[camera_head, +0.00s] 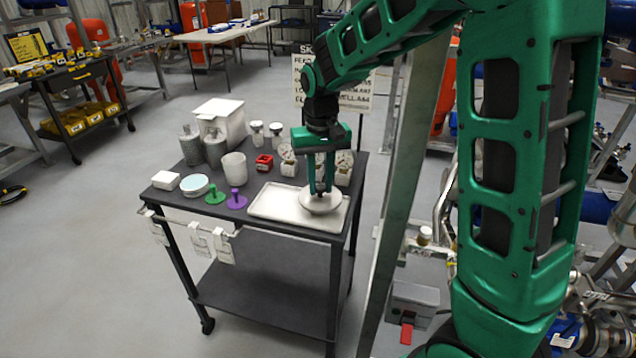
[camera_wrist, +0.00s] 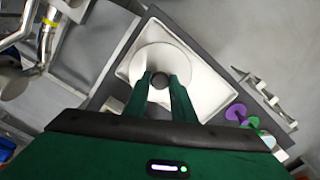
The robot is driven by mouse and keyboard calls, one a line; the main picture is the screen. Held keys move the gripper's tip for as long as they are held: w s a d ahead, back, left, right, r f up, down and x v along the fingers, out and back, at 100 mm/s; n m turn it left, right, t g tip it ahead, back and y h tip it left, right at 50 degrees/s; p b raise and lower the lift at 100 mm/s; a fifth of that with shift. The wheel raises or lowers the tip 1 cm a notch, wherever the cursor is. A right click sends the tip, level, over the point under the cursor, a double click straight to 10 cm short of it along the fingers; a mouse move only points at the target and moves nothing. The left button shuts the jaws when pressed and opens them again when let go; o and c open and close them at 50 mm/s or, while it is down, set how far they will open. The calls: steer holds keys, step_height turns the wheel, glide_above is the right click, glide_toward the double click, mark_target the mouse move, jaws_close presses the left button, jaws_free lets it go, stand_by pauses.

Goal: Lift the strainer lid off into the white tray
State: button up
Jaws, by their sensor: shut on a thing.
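The strainer lid (camera_head: 321,203) is a pale round disc with a dark knob (camera_wrist: 160,80) on top. My gripper (camera_head: 320,190) is shut on that knob, pointing straight down. The lid (camera_wrist: 153,61) is over the right part of the white tray (camera_head: 275,209), inside its rim as seen in both views. The tray (camera_wrist: 205,102) lies on the dark cart top. I cannot tell whether the lid touches the tray floor or hangs just above it. My fingertips hide part of the knob.
Green (camera_head: 215,194) and purple (camera_head: 237,200) knobbed pieces stand left of the tray. Behind are a white cup (camera_head: 234,168), a red block (camera_head: 264,162), gauges (camera_head: 288,160), grey bottles (camera_head: 191,146) and a white box (camera_head: 219,118). A metal post (camera_head: 405,190) stands close right of the cart.

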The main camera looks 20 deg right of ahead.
steer(key=shift+f, duration=1.7)
stand_by(1.1)
steer(key=o, duration=1.2)
steer(key=shift+r, duration=0.1)
steer(key=shift+r, duration=3.7)
steer(key=shift+a, duration=0.1)
